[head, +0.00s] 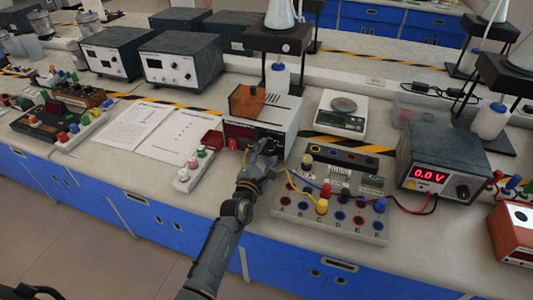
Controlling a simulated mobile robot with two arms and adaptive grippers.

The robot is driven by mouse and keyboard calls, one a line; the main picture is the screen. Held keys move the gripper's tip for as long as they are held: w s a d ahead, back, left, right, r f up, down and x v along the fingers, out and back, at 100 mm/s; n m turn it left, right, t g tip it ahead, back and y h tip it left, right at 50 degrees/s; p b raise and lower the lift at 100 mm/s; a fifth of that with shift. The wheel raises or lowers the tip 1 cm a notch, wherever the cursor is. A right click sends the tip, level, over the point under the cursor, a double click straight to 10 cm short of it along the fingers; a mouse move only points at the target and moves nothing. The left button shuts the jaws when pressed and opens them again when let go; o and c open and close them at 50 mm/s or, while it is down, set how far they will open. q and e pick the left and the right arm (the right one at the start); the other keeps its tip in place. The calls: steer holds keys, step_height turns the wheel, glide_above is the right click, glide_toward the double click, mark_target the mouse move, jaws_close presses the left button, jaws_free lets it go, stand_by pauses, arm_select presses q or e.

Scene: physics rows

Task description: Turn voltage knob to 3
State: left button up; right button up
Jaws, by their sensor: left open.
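A dark grey power supply (443,160) stands on the bench at the right, and its red display (429,175) reads 0.0 V. A black round knob (462,190) is on its front face, right of the display. My left gripper (262,155) is open, in front of a white instrument with an orange top (264,112), well left of the power supply. It looks empty, though its fingers are small and dark.
A circuit board with coloured plugs and wires (332,200) lies between my left gripper and the power supply. A scale (341,113) stands behind it. A red-brown box (512,232) and a stand with a bottle (489,120) are at the right.

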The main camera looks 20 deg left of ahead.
arm_select(q)
steer(key=shift+w, duration=0.3)
jaws_close()
